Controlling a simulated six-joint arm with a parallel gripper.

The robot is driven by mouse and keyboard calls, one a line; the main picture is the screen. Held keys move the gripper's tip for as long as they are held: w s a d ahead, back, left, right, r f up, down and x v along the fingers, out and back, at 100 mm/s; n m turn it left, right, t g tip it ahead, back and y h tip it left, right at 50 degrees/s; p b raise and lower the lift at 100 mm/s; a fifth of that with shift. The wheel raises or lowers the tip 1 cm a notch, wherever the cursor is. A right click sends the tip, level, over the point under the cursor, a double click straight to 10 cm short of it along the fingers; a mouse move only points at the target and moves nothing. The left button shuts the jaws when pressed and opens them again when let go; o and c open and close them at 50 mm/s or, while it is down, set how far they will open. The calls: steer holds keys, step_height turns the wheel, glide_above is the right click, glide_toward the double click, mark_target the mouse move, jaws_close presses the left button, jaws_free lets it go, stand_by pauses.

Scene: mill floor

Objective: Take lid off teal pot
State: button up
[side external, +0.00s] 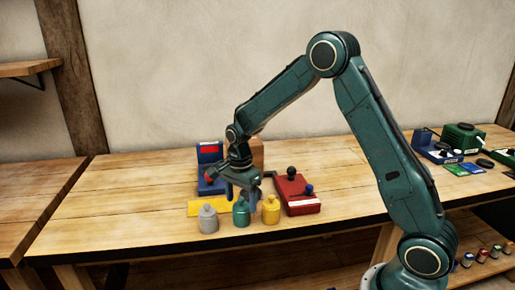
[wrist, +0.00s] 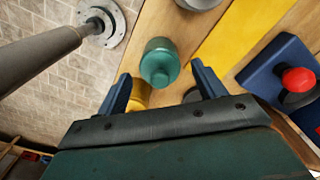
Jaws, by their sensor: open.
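The teal pot (side external: 241,217) stands upright on the wooden bench between a grey pot (side external: 208,221) and a yellow pot (side external: 271,212). Its teal lid appears to be on; the lid's edge is hard to make out. In the wrist view the teal pot (wrist: 160,62) shows from above, near the gap between the fingertips. My gripper (side external: 242,195) is open and empty, pointing down just above the teal pot. In the wrist view my gripper (wrist: 161,72) has its two blue fingers spread apart. The yellow pot (wrist: 138,96) is partly hidden behind the left finger.
A yellow strip (wrist: 232,42) lies behind the pots. A blue device with a red part (side external: 208,158) stands at the back. The bench's left part is clear.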

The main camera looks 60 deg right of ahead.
mark_target(241, 198)
stand_by(0.3)
steer(key=c, duration=1.1)
steer(key=shift+o, duration=0.2)
steer(key=shift+r, duration=0.1)
step_height(241, 198, up, 20)
stand_by(0.4)
